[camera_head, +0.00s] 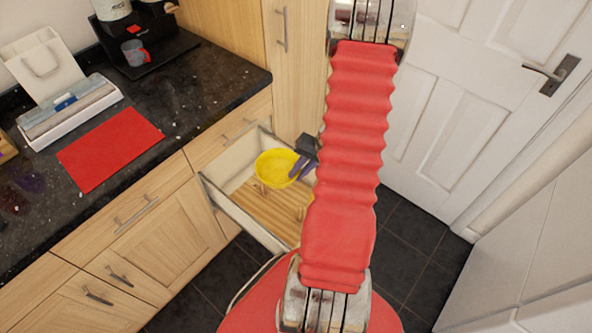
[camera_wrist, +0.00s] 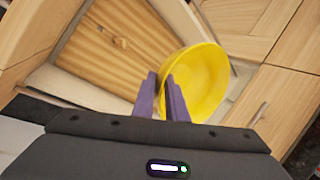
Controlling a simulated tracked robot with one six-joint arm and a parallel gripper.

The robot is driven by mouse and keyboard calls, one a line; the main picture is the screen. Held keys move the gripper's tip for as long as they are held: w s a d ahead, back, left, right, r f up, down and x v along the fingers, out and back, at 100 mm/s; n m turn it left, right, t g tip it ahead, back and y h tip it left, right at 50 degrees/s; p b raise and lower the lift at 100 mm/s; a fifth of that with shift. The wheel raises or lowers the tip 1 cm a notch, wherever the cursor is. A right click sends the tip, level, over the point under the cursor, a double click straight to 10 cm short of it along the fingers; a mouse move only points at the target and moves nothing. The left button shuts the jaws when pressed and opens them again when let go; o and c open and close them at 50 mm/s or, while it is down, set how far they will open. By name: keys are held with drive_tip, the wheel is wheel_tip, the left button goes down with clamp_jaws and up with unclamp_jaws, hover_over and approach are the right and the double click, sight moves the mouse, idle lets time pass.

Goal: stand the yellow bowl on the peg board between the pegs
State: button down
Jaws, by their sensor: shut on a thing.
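The yellow bowl (camera_head: 277,168) is in my gripper over the open drawer in the head view; it also shows in the wrist view (camera_wrist: 205,82), tilted in that picture. My gripper (camera_head: 299,168) has its purple fingers shut on the bowl's rim; in the wrist view the fingers (camera_wrist: 165,95) meet the near side of the bowl. The wooden peg board (camera_head: 268,208) lies in the open drawer, with a few short pegs standing on it. It shows in the wrist view (camera_wrist: 100,50) beside the bowl. Whether the bowl touches the board or pegs I cannot tell.
The drawer (camera_head: 240,219) stands open with pale side walls around the board. The dark counter (camera_head: 190,100) is at the left, with a red mat (camera_head: 110,148), a white box (camera_head: 70,110) and a coffee machine (camera_head: 145,40). A white door (camera_head: 470,110) is at the right.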

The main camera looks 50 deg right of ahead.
drive_tip(key=shift+f, duration=0.1)
drive_tip(key=shift+f, duration=9.55)
drive_tip(key=c, duration=1.7)
unclamp_jaws()
drive_tip(key=shift+r, duration=6)
